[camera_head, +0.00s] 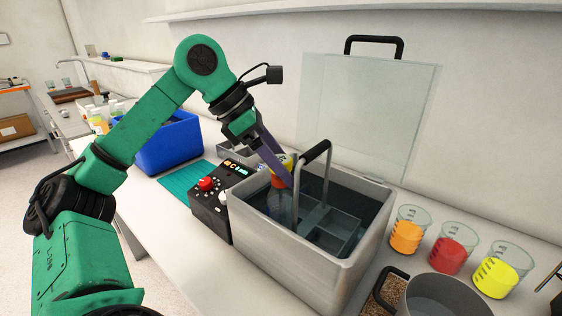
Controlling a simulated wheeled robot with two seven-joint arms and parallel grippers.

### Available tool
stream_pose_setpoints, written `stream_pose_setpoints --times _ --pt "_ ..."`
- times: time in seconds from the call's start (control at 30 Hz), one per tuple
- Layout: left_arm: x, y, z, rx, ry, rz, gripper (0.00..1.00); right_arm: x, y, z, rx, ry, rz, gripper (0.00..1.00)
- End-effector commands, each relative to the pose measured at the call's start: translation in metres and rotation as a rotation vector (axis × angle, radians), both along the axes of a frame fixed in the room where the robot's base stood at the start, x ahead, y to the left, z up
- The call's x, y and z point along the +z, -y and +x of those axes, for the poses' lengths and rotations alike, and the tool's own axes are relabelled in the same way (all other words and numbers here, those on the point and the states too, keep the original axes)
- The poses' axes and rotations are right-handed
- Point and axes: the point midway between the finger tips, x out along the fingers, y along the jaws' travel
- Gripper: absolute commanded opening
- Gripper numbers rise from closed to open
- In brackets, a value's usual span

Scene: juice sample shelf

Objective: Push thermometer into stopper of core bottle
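My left gripper (280,168) reaches down from the upper left to the near left part of the steel bath. Its long purple-grey fingers lie at the top of a clear bottle (281,207) with an orange-red and yellow top (281,180). The bottle is partly inside the bath (290,254), its lower part hidden by the near wall. The fingers overlap the bottle top, and I cannot tell whether they grip it. I cannot make out a thermometer or a stopper. My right gripper is not in view.
The bath has an arched black-topped handle (316,152), inner compartments and a raised clear lid (368,110). A black control box (211,210) touches its left side. Orange (406,236), red (454,252) and yellow (500,272) beakers and a pot (443,297) stand right. A blue bin (170,143) stands left.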

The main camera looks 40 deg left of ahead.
Motion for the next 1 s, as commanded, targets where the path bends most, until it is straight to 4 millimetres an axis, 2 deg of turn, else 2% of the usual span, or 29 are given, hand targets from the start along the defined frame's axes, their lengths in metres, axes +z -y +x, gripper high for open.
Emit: stream_pose_setpoints --times 0.17,0.27,0.37,0.6,0.7,0.83,1.0 --pt "0.0 0.0 0.0 -0.001 -0.001 0.0 0.87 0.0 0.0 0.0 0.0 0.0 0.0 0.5" --pt "0.008 -0.003 -0.003 0.0 0.0 0.0 0.87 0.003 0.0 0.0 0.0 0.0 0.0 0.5" --pt "0.025 -0.01 -0.011 0.002 0.001 0.0 0.87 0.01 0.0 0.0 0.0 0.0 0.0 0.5" --pt "0.088 -0.038 -0.041 0.004 0.002 -0.001 0.87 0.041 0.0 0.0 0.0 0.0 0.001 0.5" --pt "0.107 -0.047 -0.051 0.002 0.0 -0.002 0.87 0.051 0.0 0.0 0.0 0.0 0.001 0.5" --pt "0.119 -0.054 -0.059 0.002 -0.001 -0.001 0.87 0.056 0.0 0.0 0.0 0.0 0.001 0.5" --pt "0.12 -0.056 -0.061 -0.001 -0.001 0.0 0.87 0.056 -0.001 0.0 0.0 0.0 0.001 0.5"
